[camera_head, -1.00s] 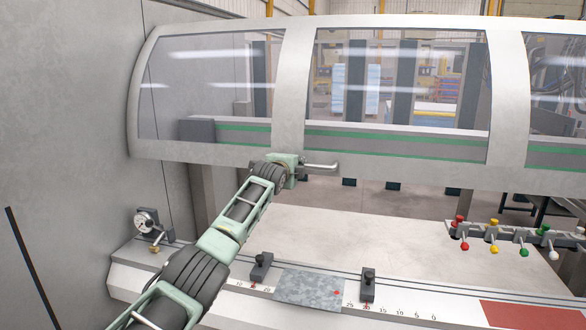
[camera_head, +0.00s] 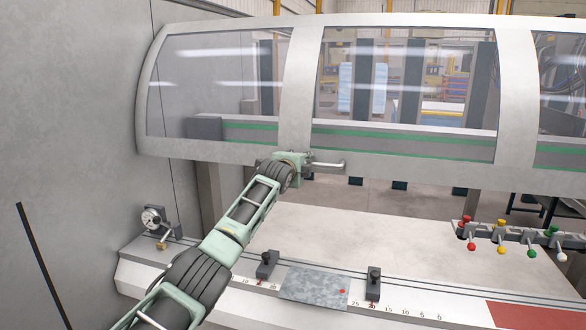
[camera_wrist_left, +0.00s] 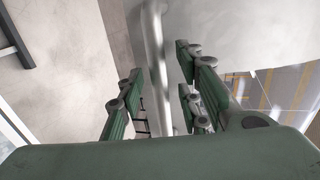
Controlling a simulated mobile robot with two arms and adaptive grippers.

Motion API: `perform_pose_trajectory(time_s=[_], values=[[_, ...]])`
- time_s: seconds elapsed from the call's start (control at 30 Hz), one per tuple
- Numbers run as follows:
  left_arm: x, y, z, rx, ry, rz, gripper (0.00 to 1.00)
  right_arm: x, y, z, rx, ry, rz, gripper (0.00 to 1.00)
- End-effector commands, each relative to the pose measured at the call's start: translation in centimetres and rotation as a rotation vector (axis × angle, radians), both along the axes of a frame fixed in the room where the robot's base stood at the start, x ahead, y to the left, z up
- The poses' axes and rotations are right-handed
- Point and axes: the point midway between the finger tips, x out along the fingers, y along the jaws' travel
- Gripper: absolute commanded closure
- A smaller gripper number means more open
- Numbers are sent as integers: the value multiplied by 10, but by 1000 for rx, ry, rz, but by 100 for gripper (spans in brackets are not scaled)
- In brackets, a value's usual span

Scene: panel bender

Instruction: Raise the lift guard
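The lift guard (camera_head: 306,90) is a light grey curved frame with clear windows, standing above the machine bed. Its bar handle (camera_head: 328,165) sits on the lower edge. My left gripper (camera_head: 302,167) is at the left end of this handle. In the left wrist view the handle bar (camera_wrist_left: 155,70) runs between the green fingers of my left gripper (camera_wrist_left: 158,98). The fingers stand apart, with visible gaps on both sides of the bar. The fingertips are mostly hidden in the head view by my own arm. My right gripper is not in view.
Below the guard is the bed (camera_head: 370,235) with two dark stops, a metal sheet (camera_head: 315,286) and a red area (camera_head: 540,315). A dial gauge (camera_head: 152,218) stands at the left by a grey wall. Coloured knobs (camera_head: 502,250) line the right. An open gap shows under the guard.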

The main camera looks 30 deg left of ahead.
Motion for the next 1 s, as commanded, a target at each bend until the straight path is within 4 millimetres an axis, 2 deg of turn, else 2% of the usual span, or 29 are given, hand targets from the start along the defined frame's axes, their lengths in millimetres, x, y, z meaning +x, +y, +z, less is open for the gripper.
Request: perform_pose_trajectory(time_s=[0.37,0.7,1.0], values=[[-39,-9,7,3,0,0,67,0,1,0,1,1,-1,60],[-85,-20,17,4,0,1,67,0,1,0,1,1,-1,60],[-106,-26,21,1,1,2,67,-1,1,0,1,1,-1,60]])
